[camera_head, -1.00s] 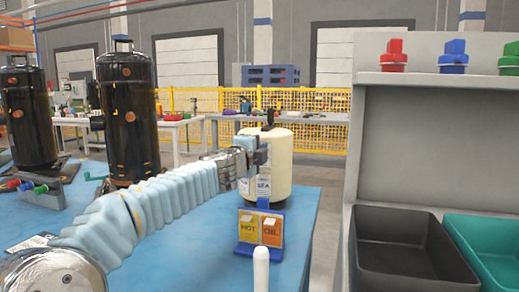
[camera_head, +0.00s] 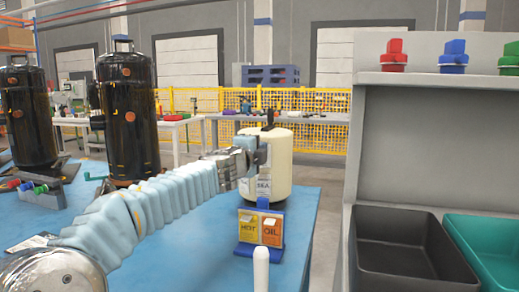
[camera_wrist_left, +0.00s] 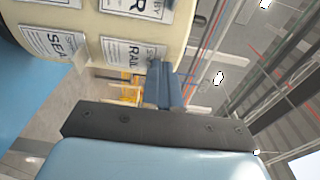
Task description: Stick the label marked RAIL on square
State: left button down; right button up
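The cream drum (camera_head: 280,165) stands on the blue table and carries several white labels. In the left wrist view the RAIL label (camera_wrist_left: 130,52) is on its side, beside the SEA label (camera_wrist_left: 53,43). My left gripper (camera_head: 262,157) is at the drum's side. In the left wrist view its fingers (camera_wrist_left: 164,68) are close together at the RAIL label's edge and look shut on it; the contact is partly hidden. Orange corner marks show on the nearer black tank (camera_head: 128,110); I cannot tell whether they outline the square. My right gripper is not in view.
A blue stand with HOT and OIL cards (camera_head: 260,230) is in front of the drum, with a white rounded post (camera_head: 261,270) before it. A shelf with coloured caps and a black bin (camera_head: 405,270) fills the right. Another black tank (camera_head: 28,115) stands far left.

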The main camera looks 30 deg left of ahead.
pick_arm(q)
jog(key=shift+s, duration=0.1)
jog(key=s+d, duration=0.1)
jog(key=s, duration=0.2)
jog(key=s+d+b, duration=0.1)
jog(key=s, duration=0.1)
jog(key=shift+s+d, duration=0.1)
jog(key=shift+d, duration=0.2)
dwell(0.6)
jog(key=shift+r, duration=0.1)
dwell(1.4)
